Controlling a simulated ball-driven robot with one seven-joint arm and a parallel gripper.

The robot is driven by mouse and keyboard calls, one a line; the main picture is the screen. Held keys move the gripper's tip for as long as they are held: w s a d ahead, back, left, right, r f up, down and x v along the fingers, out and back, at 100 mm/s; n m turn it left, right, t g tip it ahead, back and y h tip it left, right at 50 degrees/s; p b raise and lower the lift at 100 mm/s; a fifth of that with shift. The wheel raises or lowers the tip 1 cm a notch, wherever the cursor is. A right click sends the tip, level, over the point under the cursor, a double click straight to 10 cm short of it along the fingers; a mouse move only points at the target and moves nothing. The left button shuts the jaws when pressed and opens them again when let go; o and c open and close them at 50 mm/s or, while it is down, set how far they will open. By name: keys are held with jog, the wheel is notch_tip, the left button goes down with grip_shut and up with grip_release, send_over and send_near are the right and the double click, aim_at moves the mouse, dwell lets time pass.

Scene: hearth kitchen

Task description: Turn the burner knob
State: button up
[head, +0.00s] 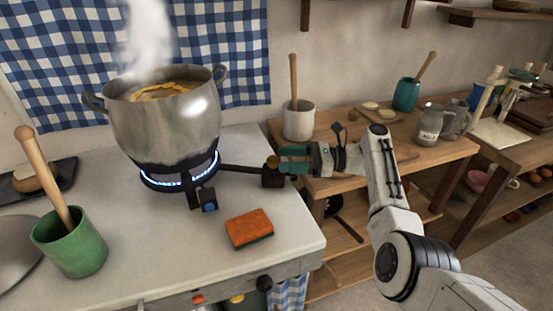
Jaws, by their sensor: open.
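A metal pot (165,125) with steam rising sits on a black burner (178,180) lit with a blue flame. A blue-faced knob (208,208) is on the burner's front. A dark pipe (243,170) runs right from the burner to a dark block (272,180) with a brass-coloured round part (273,162). My gripper (289,160), with teal fingers, is open and points left right beside this brass part. I cannot tell whether the fingers touch it. More knobs, orange (198,299), yellow (237,298) and black (264,283), show low on the counter's front.
An orange sponge (249,226) lies on the white counter (150,265) below the pipe. A green cup (72,246) with a wooden pestle stands at left. A wooden table (428,163) with a white crock (298,122), jugs and a teal pot is behind my arm.

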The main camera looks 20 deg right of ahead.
jog(key=v, duration=0.6)
jog(key=shift+d, duration=0.3)
